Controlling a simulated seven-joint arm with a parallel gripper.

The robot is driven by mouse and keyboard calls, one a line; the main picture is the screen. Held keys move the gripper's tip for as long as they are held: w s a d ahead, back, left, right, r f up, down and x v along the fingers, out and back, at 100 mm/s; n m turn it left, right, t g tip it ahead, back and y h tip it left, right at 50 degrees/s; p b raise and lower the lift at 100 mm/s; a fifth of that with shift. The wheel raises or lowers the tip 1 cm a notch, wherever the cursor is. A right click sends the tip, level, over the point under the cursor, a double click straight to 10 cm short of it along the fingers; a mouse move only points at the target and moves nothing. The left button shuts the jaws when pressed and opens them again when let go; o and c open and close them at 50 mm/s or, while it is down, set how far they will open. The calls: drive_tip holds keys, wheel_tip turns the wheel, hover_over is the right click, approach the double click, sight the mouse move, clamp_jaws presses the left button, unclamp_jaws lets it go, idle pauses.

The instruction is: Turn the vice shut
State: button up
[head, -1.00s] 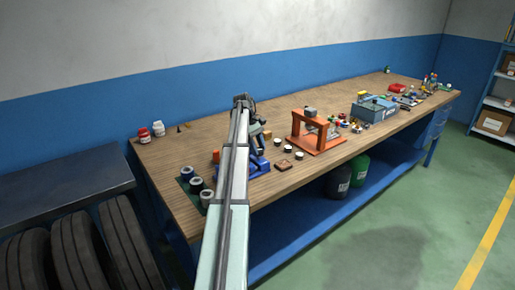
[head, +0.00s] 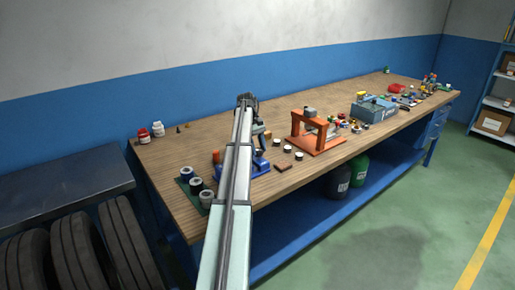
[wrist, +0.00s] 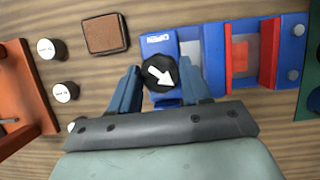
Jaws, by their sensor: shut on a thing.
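The blue vice (wrist: 215,55) lies at the top middle of the wrist view. A red block (wrist: 239,54) sits between its jaws, with a grey gap beside it. At its left end is a round black knob (wrist: 157,72) with a white arrow that points down and right. My gripper (wrist: 160,80) has one finger on each side of the knob and is shut on it. In the head view my arm covers much of the vice (head: 261,169) and hides the knob and fingertips.
A brown square block (wrist: 107,34) and white-topped round pieces (wrist: 65,91) lie left of the vice. An orange frame (head: 317,142) stands to the right in the head view. Several cans (head: 195,186) stand at the front left of the workbench (head: 185,145).

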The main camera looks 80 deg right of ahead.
drive_tip(key=o, duration=1.1)
drive_tip(key=shift+c, duration=0.2)
drive_tip(key=n+h, duration=0.1)
drive_tip(key=n, duration=0.2)
drive_tip(key=shift+w+a, duration=0.1)
drive_tip(key=shift+a, duration=0.05)
drive_tip(key=n+g+h, duration=0.1)
drive_tip(key=n, duration=0.2)
drive_tip(key=shift+a, duration=0.1)
drive_tip(key=n+h, duration=0.1)
drive_tip(key=n, duration=0.2)
drive_tip(key=n+h, duration=0.1)
drive_tip(key=n, duration=0.2)
drive_tip(key=shift+a+n+h, duration=0.15)
drive_tip(key=shift+n+h, duration=0.15)
drive_tip(key=w+a+r+m, duration=0.1)
drive_tip(key=w+r+m, duration=0.2)
drive_tip(key=r, duration=0.3)
drive_tip(key=w+r+m+y, duration=0.1)
drive_tip(key=w+r+m, duration=0.2)
drive_tip(key=r+m, duration=0.2)
drive_tip(key=shift+a+r+t, duration=0.3)
drive_tip(key=shift+a+r, duration=0.05)
drive_tip(key=shift+r, duration=0.55)
